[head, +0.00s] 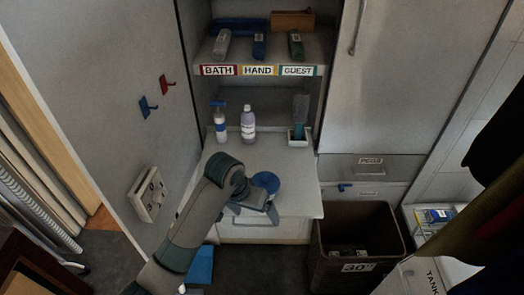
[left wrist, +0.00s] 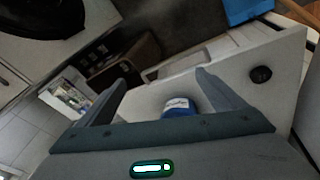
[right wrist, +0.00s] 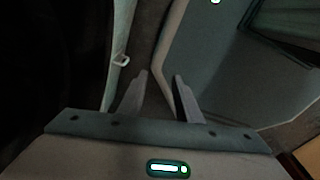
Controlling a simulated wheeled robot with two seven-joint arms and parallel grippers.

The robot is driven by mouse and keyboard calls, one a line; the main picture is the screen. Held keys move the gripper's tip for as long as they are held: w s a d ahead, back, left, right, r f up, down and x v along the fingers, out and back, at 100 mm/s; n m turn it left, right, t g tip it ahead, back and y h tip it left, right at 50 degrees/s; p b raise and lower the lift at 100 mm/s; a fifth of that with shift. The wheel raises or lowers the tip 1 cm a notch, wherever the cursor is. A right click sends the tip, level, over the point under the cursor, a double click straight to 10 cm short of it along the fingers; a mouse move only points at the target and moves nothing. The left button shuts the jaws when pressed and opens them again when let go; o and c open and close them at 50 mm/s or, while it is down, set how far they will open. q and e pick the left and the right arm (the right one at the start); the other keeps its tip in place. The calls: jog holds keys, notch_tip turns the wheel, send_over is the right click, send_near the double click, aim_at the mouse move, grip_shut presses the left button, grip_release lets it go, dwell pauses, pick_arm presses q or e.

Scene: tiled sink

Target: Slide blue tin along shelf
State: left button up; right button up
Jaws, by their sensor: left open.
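The blue tin (head: 265,182) stands on the low white shelf (head: 302,185), near its front edge. In the left wrist view the tin (left wrist: 178,106) shows a white label and sits between the spread fingers, towards their base. My left gripper (head: 262,208) is open at the tin; its far finger partly overlaps the tin in the head view. I cannot tell whether a finger touches it.
A spray bottle (head: 220,124), a lilac bottle (head: 248,122) and a brush in a holder (head: 298,136) stand at the back of the shelf. A brown bin (head: 335,272) stands on the floor at right. The shelf's right part is clear.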

pick_arm(q)
notch_tip(320, 180, up, 13)
jog(key=y, duration=0.2)
send_over(265, 178)
jog(key=s, duration=0.3)
jog(key=shift+w+a+r, duration=0.45)
jog(key=shift+r, duration=0.1)
jog(key=shift+f, duration=0.1)
jog(key=shift+g, duration=0.3)
jog(key=f+p, duration=0.1)
jog(key=f, duration=0.4)
jog(key=w+f, duration=0.1)
jog(key=f, duration=0.4)
jog(key=w+d+f+p, duration=0.1)
jog(key=f, duration=0.4)
jog(key=shift+f+p, duration=0.15)
jog(key=shift+p, duration=0.15)
jog(key=shift+w+f, duration=0.2)
jog(key=shift+f, duration=0.65)
jog(key=shift+c, duration=0.5)
jog(key=c, duration=1)
